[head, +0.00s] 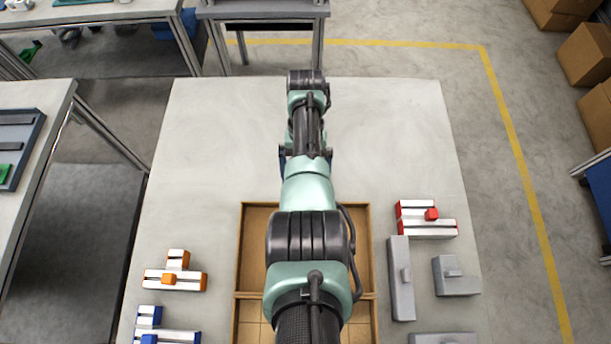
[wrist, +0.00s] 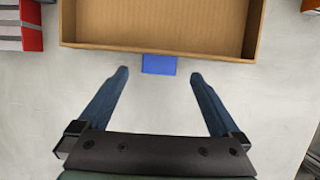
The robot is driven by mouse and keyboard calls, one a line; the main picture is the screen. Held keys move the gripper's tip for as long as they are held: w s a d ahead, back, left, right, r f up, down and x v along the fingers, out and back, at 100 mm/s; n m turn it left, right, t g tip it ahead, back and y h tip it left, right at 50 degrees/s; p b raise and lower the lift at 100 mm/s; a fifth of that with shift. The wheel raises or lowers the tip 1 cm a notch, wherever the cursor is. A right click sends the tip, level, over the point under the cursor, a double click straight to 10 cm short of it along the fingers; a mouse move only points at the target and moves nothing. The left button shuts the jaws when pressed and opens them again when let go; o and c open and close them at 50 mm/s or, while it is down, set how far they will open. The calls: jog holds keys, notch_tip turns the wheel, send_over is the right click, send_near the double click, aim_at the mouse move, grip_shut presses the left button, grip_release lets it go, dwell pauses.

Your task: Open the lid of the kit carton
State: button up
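The kit carton (head: 236,312) is a brown cardboard box at the bottom middle of the head view, partly hidden behind my arm. Its near part shows dividing lines. Its far part looks like the lid (head: 367,250), folded back with its shallow inside facing up. The wrist view shows this walled brown lid (wrist: 160,38) at the top, with a blue tab (wrist: 150,66) on its edge. My gripper (wrist: 160,74) is open and empty. Its fingertips appear on either side of the tab, apart from it; the height between them is unclear. In the head view my arm mostly hides the gripper.
Orange parts (head: 172,279) and blue parts (head: 150,337) lie left of the carton. Red parts (head: 432,214) and grey parts (head: 402,280) lie right of it. The far half of the table (head: 400,130) is clear. A workbench (head: 30,215) stands to the left.

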jog(key=shift+s, duration=0.1)
jog(key=v, duration=1.3)
jog(key=shift+b, duration=0.4)
jog(key=shift+f, duration=0.1)
